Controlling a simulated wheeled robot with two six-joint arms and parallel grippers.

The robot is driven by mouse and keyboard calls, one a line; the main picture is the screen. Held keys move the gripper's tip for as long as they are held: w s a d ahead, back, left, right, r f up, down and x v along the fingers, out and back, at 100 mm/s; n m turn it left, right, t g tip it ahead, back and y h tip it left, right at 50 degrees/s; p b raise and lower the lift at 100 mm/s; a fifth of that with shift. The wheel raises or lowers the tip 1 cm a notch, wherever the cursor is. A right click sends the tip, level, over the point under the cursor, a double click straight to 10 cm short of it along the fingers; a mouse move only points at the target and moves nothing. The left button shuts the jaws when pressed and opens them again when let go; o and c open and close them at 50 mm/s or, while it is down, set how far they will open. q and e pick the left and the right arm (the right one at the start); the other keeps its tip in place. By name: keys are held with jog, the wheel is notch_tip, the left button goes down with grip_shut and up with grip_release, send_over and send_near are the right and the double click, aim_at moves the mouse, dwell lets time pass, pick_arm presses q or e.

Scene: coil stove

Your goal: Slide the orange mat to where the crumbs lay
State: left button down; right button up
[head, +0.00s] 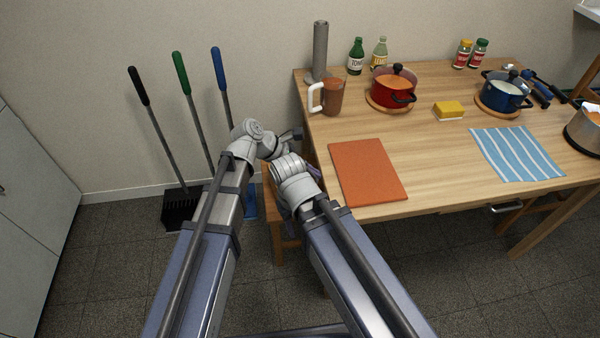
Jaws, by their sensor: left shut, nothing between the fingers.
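The orange mat (368,172) lies flat on the wooden table, at its left front corner, close to the front edge. No crumbs can be made out on the tabletop. My left gripper (293,134) is small and dark at the table's left edge, left of and apart from the mat; it is shut and empty. My right arm reaches up just left of the mat, but its gripper does not show.
A mug (331,97), red pot (392,91), yellow sponge (449,109), blue pot (504,93) and striped cloth (517,154) sit on the table (437,170). Bare wood lies between mat and cloth. Brooms (194,115) lean at the wall.

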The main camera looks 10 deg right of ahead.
pick_arm(q)
jog(key=d, duration=0.3)
jog(key=shift+d+f+p, duration=0.1)
jog(key=shift+d+p, duration=0.15)
jog(key=shift+p, duration=0.05)
jog(key=shift+d, duration=0.45)
pick_arm(e)
jog(key=shift+f, duration=0.15)
